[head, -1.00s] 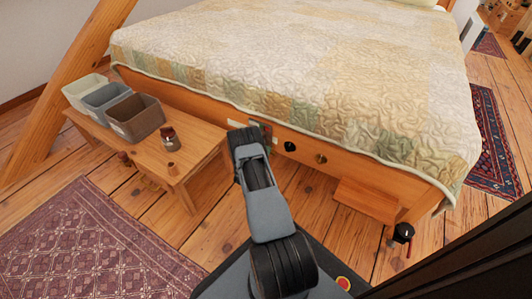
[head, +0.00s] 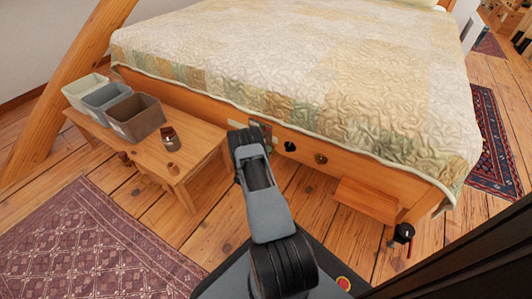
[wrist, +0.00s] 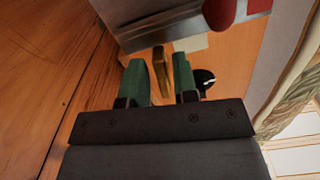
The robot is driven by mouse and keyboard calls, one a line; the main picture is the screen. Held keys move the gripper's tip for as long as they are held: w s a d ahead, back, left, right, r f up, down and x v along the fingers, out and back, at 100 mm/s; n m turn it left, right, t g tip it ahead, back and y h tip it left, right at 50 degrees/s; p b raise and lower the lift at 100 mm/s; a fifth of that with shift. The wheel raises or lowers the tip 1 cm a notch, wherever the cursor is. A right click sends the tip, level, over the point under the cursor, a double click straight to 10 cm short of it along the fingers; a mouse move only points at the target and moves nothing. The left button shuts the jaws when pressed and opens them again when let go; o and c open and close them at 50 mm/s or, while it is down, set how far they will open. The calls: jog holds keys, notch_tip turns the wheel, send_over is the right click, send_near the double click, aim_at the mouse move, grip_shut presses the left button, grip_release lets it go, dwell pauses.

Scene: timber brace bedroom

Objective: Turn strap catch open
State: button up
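My gripper (wrist: 161,82) has its two green fingers apart, close to the bed's wooden side rail (head: 190,98). A narrow brass-coloured piece (wrist: 160,70), likely the strap catch, stands between the fingers in the wrist view. I cannot tell whether either finger touches it. Beyond it is a grey metal plate (wrist: 188,28) with a red knob or handle (wrist: 219,12) at the top edge. In the head view my gripper (head: 246,133) covers much of this area, and the catch cannot be made out there.
On the rail, right of my gripper, are a black knob (head: 290,147) and a brass knob (head: 321,159). A low wooden bench (head: 195,150) with bins and a small jar (head: 169,138) stands to the left. A wooden block (head: 367,201) juts from the rail at right.

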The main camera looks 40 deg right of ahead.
jog(key=shift+o, duration=0.9)
jog(key=p+v, duration=0.5)
jog(key=v, duration=0.9)
